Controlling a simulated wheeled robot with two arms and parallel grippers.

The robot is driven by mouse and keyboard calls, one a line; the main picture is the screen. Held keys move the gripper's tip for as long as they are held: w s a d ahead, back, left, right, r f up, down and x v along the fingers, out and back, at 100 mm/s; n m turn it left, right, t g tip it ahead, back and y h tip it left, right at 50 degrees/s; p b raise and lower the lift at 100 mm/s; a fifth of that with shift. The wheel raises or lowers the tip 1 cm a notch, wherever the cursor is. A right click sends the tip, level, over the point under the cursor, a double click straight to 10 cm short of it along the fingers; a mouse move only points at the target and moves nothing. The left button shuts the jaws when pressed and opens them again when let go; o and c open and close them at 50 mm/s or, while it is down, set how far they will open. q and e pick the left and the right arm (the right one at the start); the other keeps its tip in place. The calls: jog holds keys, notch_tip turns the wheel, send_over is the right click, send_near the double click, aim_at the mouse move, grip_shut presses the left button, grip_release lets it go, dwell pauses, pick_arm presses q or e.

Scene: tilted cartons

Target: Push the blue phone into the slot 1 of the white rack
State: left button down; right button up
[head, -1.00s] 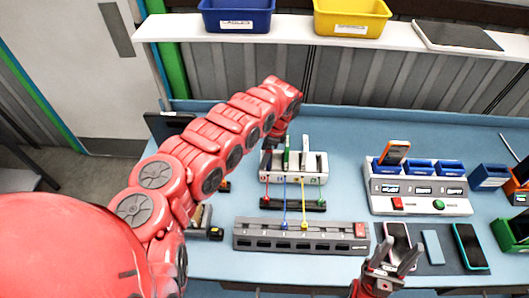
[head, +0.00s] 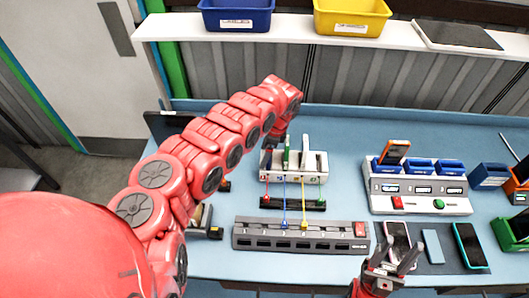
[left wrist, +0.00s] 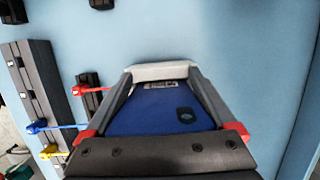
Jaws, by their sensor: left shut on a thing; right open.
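The white rack (head: 309,179) stands on the blue table in the head view, with a green item (head: 286,160) upright in one of its slots. My left gripper (head: 268,160) is at the rack's left end, largely hidden by my own arm. In the left wrist view it is shut on the blue phone (left wrist: 160,114), whose face lies between the two grey fingers. A white rack part (left wrist: 163,71) shows just beyond the phone's far edge. How deep the phone sits in the slot is hidden. My right gripper (head: 396,262) is open and empty at the front.
A dark strip (head: 293,205) with coloured cables and a grey power strip (head: 300,236) lie in front of the rack. A grey charging station (head: 420,196) stands to the right. Several phones lie at front right. Blue (head: 236,15) and yellow (head: 351,18) bins sit on the shelf.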

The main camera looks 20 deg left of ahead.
pick_arm(q)
jog(key=shift+s+d+f, duration=0.1)
jog(key=shift+s+f, duration=0.15)
jog(key=shift+f, duration=0.05)
dwell(1.1)
grip_release()
jog(key=shift+a+p+v, duration=0.15)
jog(key=shift+p+v, duration=0.25)
jog(key=shift+v, duration=0.3)
jog(key=shift+a+p+v, duration=0.15)
jog(key=shift+p+v, duration=0.2)
jog(key=shift+v, duration=0.3)
jog(key=shift+a+p+v, duration=0.25)
jog(key=shift+p+v, duration=0.45)
jog(key=shift+v, duration=0.45)
jog(key=shift+a+p+v, duration=0.25)
jog(key=shift+p+v, duration=0.45)
jog(key=shift+v, duration=0.5)
jog(key=shift+a, duration=0.1)
jog(key=shift+s, duration=0.1)
